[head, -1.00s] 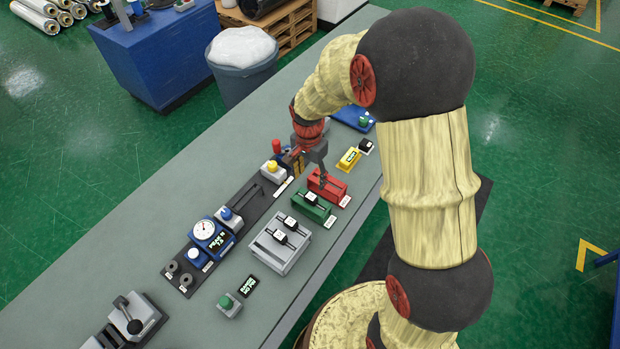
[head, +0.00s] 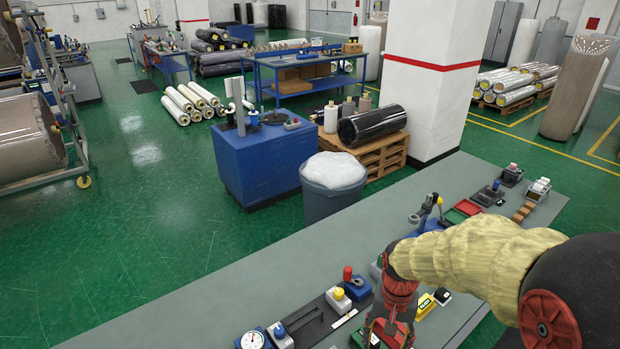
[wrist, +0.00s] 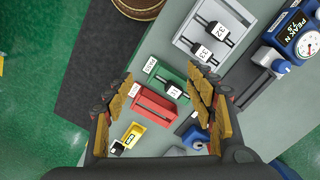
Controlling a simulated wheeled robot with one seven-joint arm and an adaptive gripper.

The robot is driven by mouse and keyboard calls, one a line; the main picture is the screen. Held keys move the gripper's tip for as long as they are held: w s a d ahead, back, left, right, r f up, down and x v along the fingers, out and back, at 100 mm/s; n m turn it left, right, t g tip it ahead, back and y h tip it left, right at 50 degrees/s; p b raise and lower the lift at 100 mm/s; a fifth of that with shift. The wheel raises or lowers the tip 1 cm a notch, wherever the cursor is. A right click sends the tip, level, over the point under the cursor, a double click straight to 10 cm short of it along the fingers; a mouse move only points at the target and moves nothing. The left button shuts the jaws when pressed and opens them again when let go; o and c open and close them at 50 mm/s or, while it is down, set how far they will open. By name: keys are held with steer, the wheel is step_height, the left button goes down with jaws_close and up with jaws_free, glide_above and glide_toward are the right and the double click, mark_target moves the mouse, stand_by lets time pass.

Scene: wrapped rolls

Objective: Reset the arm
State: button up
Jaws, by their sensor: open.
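My gripper (wrist: 165,112) is open in the wrist view, with its yellow-padded fingers spread wide and nothing between them touching. It hangs over the grey workbench (wrist: 175,33). My arm comes in from the right with a cream cover.
A small yellow box (head: 425,306) lies beside the gripper. A bin (head: 334,188) stands behind the bench. The bench's left part (head: 190,315) is bare.

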steer(key=s+r+n+t+b, duration=0.3)
steer(key=s+r+t+b, duration=0.3)
steer(key=s+r+b, duration=0.3)
steer(key=s+b, duration=0.2)
steer(key=s, duration=0.2)
steer(key=shift+d+r+n, duration=0.15)
steer(key=shift+n, duration=0.25)
steer(key=shift+c, duration=0.9)
